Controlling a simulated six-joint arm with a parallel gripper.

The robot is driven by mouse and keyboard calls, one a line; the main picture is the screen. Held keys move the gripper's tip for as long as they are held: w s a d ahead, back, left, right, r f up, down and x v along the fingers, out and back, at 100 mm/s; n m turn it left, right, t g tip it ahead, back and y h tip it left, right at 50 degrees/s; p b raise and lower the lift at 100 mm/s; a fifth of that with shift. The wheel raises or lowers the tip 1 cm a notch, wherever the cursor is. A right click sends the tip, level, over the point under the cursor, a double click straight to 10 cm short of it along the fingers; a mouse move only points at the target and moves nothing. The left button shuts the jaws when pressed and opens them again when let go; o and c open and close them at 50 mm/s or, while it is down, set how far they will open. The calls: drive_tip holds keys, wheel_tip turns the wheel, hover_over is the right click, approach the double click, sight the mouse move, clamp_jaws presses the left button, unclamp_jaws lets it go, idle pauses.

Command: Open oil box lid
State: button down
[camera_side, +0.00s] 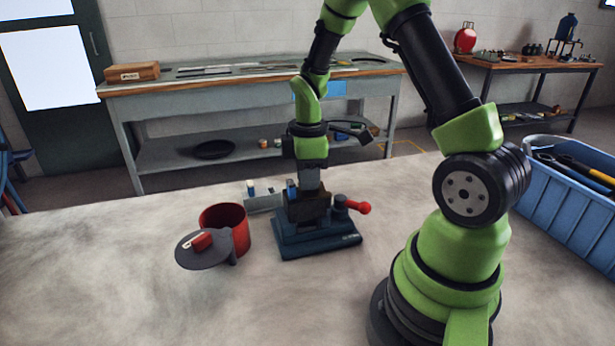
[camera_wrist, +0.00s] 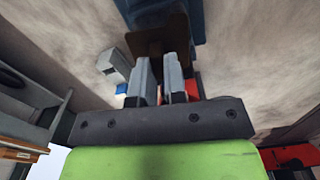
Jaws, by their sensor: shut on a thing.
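A red round container (camera_side: 238,224) stands on the worktop left of centre in the side view. A flat dark grey lid (camera_side: 212,256) with a red grip (camera_side: 201,242) lies swung out at its front left, leaving the top uncovered. I cannot tell for sure that this is the oil box. My gripper (camera_side: 309,192) points down, to the right of the container and apart from it. It is shut on a dark brown block (camera_side: 309,212) at the dark blue base (camera_side: 318,246). The wrist view shows the grey fingers (camera_wrist: 160,68) against the brown block (camera_wrist: 160,40).
A lever with a red knob (camera_side: 362,208) sticks out right of the blue base. A small grey holder (camera_side: 262,203) stands behind it. A blue crate (camera_side: 575,205) with tools is at the far right. The worktop's left side and front are clear.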

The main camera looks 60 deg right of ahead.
drive_tip(key=m, duration=0.1)
drive_tip(key=d+m, duration=0.1)
drive_tip(key=m, duration=0.2)
drive_tip(key=shift+s+d+m, duration=0.1)
drive_tip(key=shift+d+m, duration=0.2)
drive_tip(key=shift+d, duration=0.05)
drive_tip(key=m, duration=0.2)
drive_tip(key=s+d+m, duration=0.1)
drive_tip(key=m, duration=0.1)
drive_tip(key=shift+d, duration=0.2)
drive_tip(key=shift+s+d+m, duration=0.25)
drive_tip(key=shift+s+m, duration=0.2)
drive_tip(key=shift+m, duration=1.05)
drive_tip(key=shift+s+d+m, duration=0.2)
drive_tip(key=shift+s+m, duration=0.2)
drive_tip(key=shift+m, duration=1.1)
drive_tip(key=shift+s+d+m, duration=0.25)
drive_tip(key=shift+s+m, duration=0.2)
drive_tip(key=shift+m, duration=1.05)
drive_tip(key=c, duration=1.2)
unclamp_jaws()
drive_tip(key=shift+o, duration=0.2)
wheel_tip(320, 180, up, 10)
